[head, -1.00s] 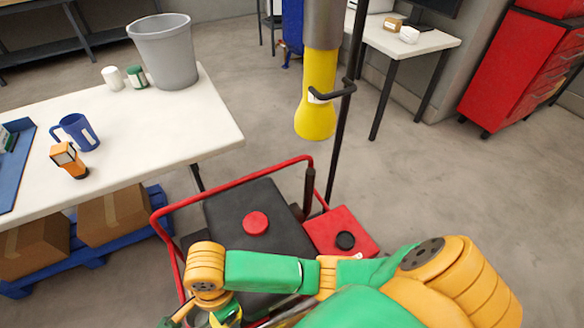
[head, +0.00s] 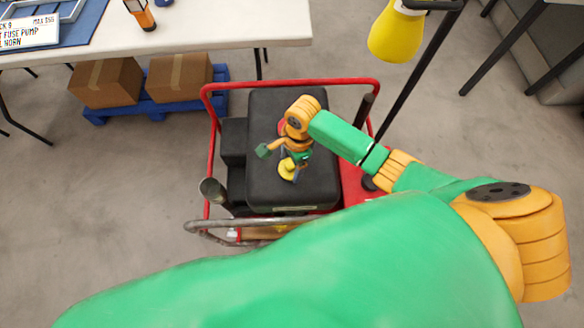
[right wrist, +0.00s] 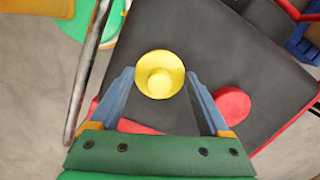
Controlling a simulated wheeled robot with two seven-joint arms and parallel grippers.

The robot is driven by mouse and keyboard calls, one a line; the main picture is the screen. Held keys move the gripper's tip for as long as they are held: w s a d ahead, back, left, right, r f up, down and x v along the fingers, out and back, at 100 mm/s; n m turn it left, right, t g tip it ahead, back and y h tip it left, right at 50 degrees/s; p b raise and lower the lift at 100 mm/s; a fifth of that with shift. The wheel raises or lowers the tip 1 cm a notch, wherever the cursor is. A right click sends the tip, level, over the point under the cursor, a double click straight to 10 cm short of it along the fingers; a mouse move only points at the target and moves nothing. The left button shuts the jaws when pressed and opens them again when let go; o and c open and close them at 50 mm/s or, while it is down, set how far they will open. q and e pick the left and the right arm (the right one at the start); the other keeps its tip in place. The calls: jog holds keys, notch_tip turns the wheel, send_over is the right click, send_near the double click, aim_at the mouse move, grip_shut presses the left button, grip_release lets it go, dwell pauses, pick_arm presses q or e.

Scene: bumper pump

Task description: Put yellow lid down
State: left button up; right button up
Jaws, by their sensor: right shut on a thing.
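The yellow lid (head: 287,167) is round with a raised middle knob; it also shows in the right wrist view (right wrist: 160,76) between the blue fingertips. My right gripper (head: 291,170) is shut on it, over the black top of the pump machine (head: 262,102). I cannot tell whether the lid touches that top. A red cap (right wrist: 232,105) lies on the black top, to the right of the lid in the right wrist view; in the head view my wrist mostly covers it. My left gripper is not in view.
A yellow funnel-like part (head: 395,38) hangs at upper right. A white table (head: 200,35) stands behind, above boxes (head: 180,78) on a blue pallet. The black top around the lid is mostly clear.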

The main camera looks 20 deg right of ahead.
aim_at(292, 169)
notch_tip(292, 169, down, 3)
jog(key=shift+d+f+b, duration=0.1)
jog(key=shift+f+b, duration=0.05)
jog(key=shift+b, duration=0.35)
jog(key=shift+f, duration=0.1)
jog(key=o, duration=1.2)
jog(key=shift+c, duration=0.2)
notch_tip(292, 169, up, 12)
jog(key=d+p, duration=0.1)
jog(key=p, duration=0.3)
jog(key=shift+d, duration=0.2)
